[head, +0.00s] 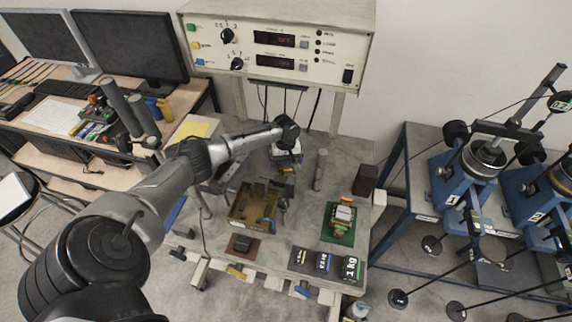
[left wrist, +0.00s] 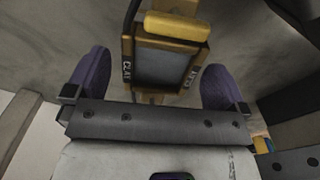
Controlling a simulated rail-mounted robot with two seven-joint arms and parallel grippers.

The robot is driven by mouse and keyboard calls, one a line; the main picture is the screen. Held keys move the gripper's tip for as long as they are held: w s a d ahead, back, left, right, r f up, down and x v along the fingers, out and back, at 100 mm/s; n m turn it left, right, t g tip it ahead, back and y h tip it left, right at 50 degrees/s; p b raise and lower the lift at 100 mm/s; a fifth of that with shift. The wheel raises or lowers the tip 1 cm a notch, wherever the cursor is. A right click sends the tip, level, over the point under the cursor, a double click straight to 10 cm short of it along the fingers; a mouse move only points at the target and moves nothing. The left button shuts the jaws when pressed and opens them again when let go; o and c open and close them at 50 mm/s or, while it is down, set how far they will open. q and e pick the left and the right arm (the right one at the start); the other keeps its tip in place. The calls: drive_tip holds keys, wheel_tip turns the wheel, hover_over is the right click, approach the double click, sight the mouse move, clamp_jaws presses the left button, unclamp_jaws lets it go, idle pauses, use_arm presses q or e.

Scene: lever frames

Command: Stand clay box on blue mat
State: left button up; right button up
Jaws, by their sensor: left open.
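The clay box (left wrist: 165,66) shows in the left wrist view as a brown-framed box with a grey face and CLAY lettering on its sides. It lies between the two purple fingers of my left gripper (left wrist: 157,72), with gaps at both sides. In the head view my left gripper (head: 285,172) is over the bench, behind the right end of the yellow-brown tray. It is open. The arm and gripper hide much there, and I cannot make out the clay box clearly in that view. I cannot pick out a blue mat for certain. My right gripper is not in view.
The yellow-brown tray (head: 238,219) lies mid-bench. Black weights (head: 323,262) and a small red-brown mat (head: 241,254) lie along the front. A grey post (head: 320,169) and dark block (head: 366,180) stand behind.

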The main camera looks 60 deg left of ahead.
use_arm(q)
drive_tip(key=shift+f, duration=1.2)
